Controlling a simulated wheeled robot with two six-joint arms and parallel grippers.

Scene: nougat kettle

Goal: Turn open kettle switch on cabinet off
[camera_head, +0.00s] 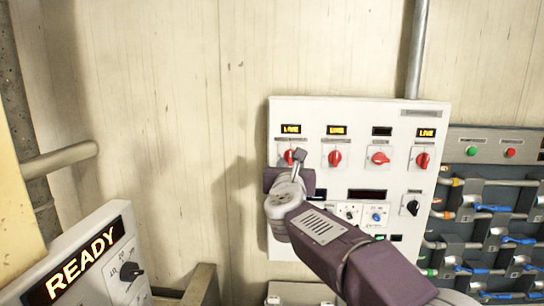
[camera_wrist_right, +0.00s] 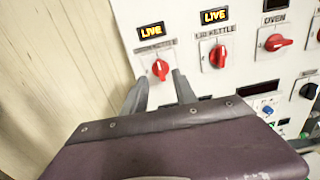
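A white cabinet (camera_head: 405,275) on the wall carries a row of red rotary switches. The leftmost switch (camera_wrist_right: 160,69) is near upright, under a lit LIVE sign; its label is too blurred to read. The second switch (camera_wrist_right: 217,55) is upright under a lit LIVE sign; its label ends in "KETTLE". The third, the oven switch (camera_wrist_right: 278,42), lies sideways, and its sign is dark in the head view. My right gripper (camera_wrist_right: 160,75) is open, its fingertips apart on either side of the leftmost switch; contact cannot be told. My left gripper is not in view.
A fourth red switch (camera_head: 422,160) under a lit sign and a black knob (camera_head: 413,207) are at the cabinet's right. A READY panel (camera_head: 60,270) stands at lower left. The wall to the left is bare.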

